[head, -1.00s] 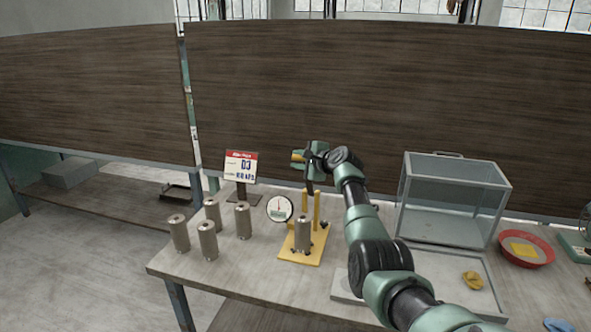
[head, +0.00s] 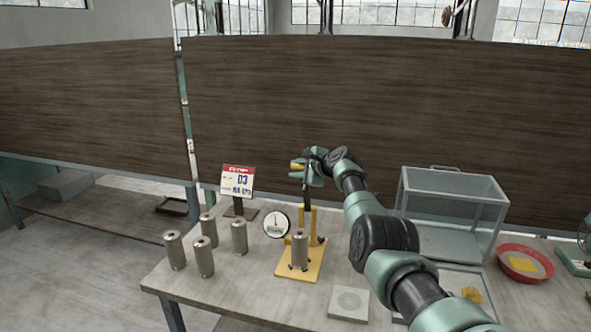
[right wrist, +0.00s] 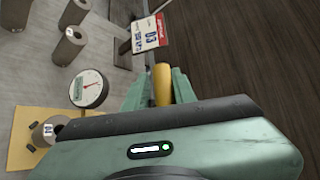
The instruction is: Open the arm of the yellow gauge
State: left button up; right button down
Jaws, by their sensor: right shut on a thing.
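The yellow gauge has a flat yellow base (head: 313,270), upright yellow posts (head: 314,225) and a round white dial (head: 276,224) on its left side. A grey metal cylinder (head: 299,250) stands upright on the base. My right gripper (head: 303,167) is above the posts, shut on the gauge's yellow arm, whose end (head: 296,166) sticks out to its left. In the right wrist view the yellow arm (right wrist: 162,85) lies between the green fingers, with the dial (right wrist: 90,89) beside them. The joint of the arm is partly hidden by the gripper. My left gripper is not in view.
Several metal cylinders (head: 203,257) stand left of the gauge. A sign card (head: 238,180) stands behind them. A clear box (head: 452,211), a red bowl (head: 525,251) and a grey plate (head: 348,303) are to the right. My right arm crosses the space right of the gauge.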

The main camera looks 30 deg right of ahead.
jog(key=shift+s+d+f, duration=0.2)
jog(key=shift+d+f, duration=0.1)
jog(key=shift+f, duration=0.1)
jog(key=c, duration=1.3)
grip_release()
jog(key=shift+d, duration=0.1)
jog(key=shift+w+r, duration=0.15)
jog(key=shift+s+d+r+p, duration=0.1)
jog(key=shift+s+r+p, duration=0.1)
jog(key=shift+s+p, duration=0.2)
jog(key=shift+v, duration=0.75)
jog(key=shift+b+v, duration=0.55)
jog(key=shift+v, duration=2.15)
